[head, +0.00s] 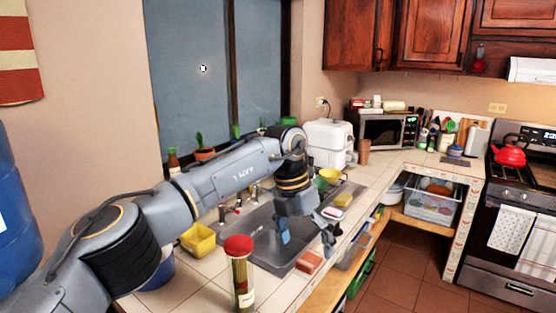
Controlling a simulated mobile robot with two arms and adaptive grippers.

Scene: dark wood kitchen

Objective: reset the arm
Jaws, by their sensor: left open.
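My left arm (225,172) comes in from the lower left and stretches over the tiled counter toward the sink (268,258). My left gripper (306,238) hangs from its end, pointing down over the sink's right side. Its fingers are apart and nothing shows between them. The gripper hides part of the sink behind it. My right arm and right gripper do not show in the head view.
A jar with a red lid (240,273) stands on the near counter. A yellow container (196,239) is left of the sink. A pinkish block (309,262) and a sponge (343,200) lie near the sink's right edge. A stove (520,220) stands far right.

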